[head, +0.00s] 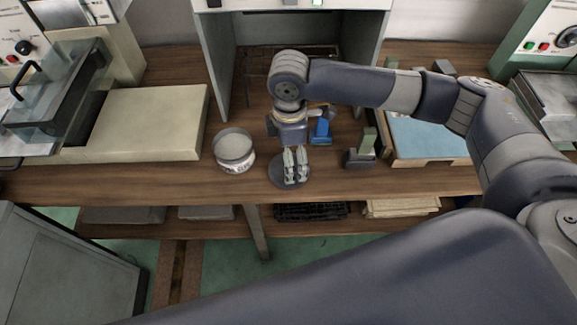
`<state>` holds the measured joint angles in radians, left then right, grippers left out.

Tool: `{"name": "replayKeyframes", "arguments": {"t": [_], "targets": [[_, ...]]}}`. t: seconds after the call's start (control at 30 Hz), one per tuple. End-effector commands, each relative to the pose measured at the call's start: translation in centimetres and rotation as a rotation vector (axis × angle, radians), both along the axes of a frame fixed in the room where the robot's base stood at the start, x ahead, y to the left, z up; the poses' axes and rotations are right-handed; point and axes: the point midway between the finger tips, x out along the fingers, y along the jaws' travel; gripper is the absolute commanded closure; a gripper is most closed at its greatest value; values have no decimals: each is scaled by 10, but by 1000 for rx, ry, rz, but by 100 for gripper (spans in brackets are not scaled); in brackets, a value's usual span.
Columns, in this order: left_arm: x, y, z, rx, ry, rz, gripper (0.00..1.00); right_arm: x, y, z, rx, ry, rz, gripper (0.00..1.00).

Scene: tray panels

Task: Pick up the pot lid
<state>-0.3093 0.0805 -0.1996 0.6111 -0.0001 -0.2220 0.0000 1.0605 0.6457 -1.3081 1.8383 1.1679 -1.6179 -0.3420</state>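A dark grey round disc, seemingly the pot lid (277,172), lies on the wooden bench near its front edge. A white pot (236,164) with print on its side and a grey round top stands to the left of the disc. My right gripper (296,180) reaches down from above, with its fingers over the disc. The fingers look close together and cover the disc's middle. I cannot tell whether they hold a knob or touch the disc. My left gripper is not in view.
A blue object (321,130) stands right behind the gripper. A dark block with a green upright part (363,150) and a blue-topped tray (430,138) are to the right. A beige panel machine (150,122) is at the left.

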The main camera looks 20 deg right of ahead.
Motion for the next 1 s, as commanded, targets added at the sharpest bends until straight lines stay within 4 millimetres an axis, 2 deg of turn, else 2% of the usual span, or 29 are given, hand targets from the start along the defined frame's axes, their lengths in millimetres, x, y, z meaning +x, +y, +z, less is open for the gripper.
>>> {"name": "replayKeyframes", "arguments": {"t": [0.23,0.53,0.6,0.67,0.8,1.0], "targets": [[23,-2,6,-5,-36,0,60,-1,-1,-36,-2,3,1,0],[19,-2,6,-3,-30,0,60,-1,-1,-41,-1,0,1,0],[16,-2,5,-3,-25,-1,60,-1,-1,-41,-1,0,1,15],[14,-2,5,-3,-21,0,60,-1,-1,-41,-1,0,1,22],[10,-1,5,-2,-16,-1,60,-1,-1,-41,-1,0,1,42],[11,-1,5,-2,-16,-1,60,-1,-1,-42,-2,0,0,54]]}}
